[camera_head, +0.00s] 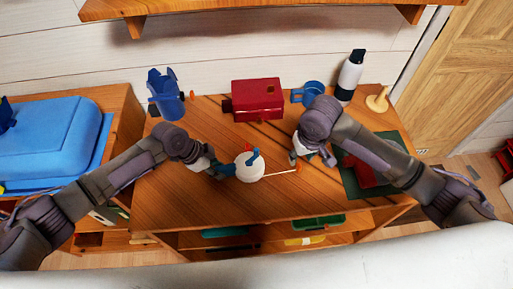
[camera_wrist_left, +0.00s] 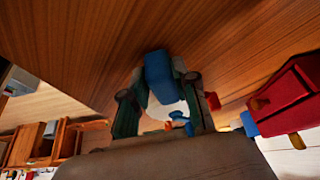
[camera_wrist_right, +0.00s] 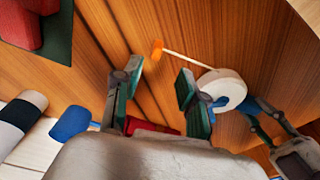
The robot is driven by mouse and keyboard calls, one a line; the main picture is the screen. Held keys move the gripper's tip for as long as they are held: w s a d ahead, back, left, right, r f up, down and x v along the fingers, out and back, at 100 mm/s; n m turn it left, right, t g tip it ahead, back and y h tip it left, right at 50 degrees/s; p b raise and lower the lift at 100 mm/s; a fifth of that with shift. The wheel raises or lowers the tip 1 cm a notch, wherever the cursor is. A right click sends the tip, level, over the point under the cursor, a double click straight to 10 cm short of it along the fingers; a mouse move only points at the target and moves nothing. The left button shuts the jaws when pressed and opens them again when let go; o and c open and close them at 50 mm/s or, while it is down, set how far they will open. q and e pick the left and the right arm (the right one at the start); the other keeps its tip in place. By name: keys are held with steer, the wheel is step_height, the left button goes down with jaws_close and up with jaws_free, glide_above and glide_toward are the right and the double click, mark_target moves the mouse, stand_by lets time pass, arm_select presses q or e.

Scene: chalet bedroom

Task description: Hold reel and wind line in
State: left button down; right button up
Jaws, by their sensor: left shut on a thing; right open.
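The reel (camera_head: 249,167) is a white disc with a blue crank knob (camera_head: 254,155) on top, near the middle of the table. My left gripper (camera_head: 228,172) is shut on the reel's blue handle (camera_wrist_left: 158,76) from the left side. A pale line (camera_wrist_right: 185,61) runs from the reel to an orange end piece (camera_wrist_right: 156,49); in the head view the line (camera_head: 281,173) lies to the right of the reel. My right gripper (camera_wrist_right: 158,98) is open and empty, above the table near the orange end, apart from the reel.
A red box (camera_head: 257,97), a blue mug (camera_head: 309,92), a bottle (camera_head: 350,76) and a wooden stand (camera_head: 377,100) stand at the back. A blue container (camera_head: 165,95) is back left. A green mat (camera_head: 357,182) with a red thing lies right. The table's front is clear.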

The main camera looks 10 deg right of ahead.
steer(key=w+a+r+n, duration=0.4)
steer(key=a+n, duration=0.2)
steer(key=n, duration=0.2)
steer(key=n+g+y, duration=0.1)
steer(key=n+g, duration=0.1)
steer(key=n, duration=0.7)
glide_toward(257, 149)
steer(key=shift+s+a+f, duration=0.1)
steer(key=shift+a+f, duration=0.05)
steer(key=shift+f, duration=1.35)
steer(key=shift+a+f, duration=0.2)
steer(key=shift+f, duration=1.35)
steer(key=shift+s+a+f, duration=0.1)
steer(key=shift+a+f, duration=0.05)
steer(key=shift+f, duration=1.35)
jaws_close()
